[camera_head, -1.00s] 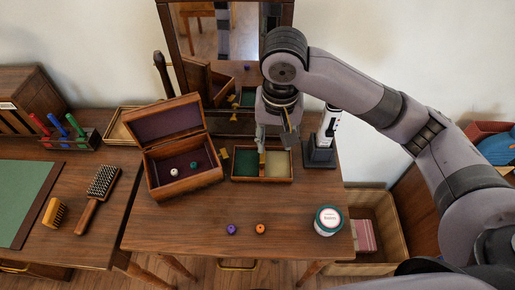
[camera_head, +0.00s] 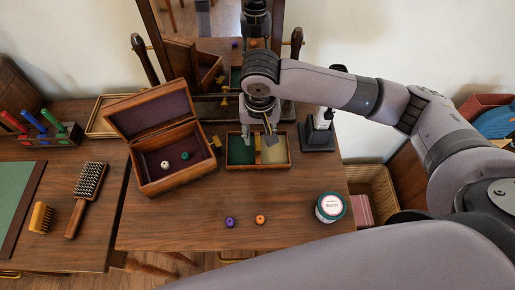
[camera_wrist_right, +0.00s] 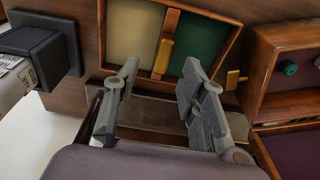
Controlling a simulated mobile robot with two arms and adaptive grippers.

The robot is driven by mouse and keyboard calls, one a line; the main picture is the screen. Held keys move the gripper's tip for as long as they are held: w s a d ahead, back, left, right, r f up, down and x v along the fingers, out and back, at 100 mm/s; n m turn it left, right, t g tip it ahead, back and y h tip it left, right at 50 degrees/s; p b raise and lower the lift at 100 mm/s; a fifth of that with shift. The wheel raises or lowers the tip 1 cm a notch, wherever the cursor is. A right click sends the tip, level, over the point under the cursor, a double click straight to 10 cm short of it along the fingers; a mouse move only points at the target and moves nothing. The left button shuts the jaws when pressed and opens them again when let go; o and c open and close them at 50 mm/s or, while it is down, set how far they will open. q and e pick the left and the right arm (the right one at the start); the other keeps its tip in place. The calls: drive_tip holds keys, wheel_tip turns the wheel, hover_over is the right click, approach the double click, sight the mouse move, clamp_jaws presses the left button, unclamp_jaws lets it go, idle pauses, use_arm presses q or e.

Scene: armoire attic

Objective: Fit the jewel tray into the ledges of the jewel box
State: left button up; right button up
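The jewel tray (camera_head: 257,166) is a small wooden tray with a green and a cream compartment and a gold handle on its divider. It lies on the table right of the jewel box (camera_head: 180,178), which stands open with purple lining. My right gripper (camera_head: 258,134) is over the tray's far side, open and empty. In the right wrist view its fingers (camera_wrist_right: 161,75) are apart, and the tray (camera_wrist_right: 178,77) with its handle (camera_wrist_right: 165,55) shows beyond them. I see no contact with the handle. My left gripper is in neither view.
A white bead (camera_head: 165,165) and a green bead (camera_head: 185,156) are in the box. A purple bead (camera_head: 229,222), an orange bead (camera_head: 260,219) and a round jar (camera_head: 330,207) are on the table front. A black stand (camera_head: 316,136) is right of the tray; a mirror stands behind.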

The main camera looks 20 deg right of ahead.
sight(258, 142)
drive_tip(key=shift+w+a+f, duration=0.1)
drive_tip(key=shift+f, duration=1.35)
drive_tip(key=shift+w+f, duration=0.1)
drive_tip(key=shift+f, duration=1.3)
drive_tip(key=shift+c, duration=0.5)
clamp_jaws()
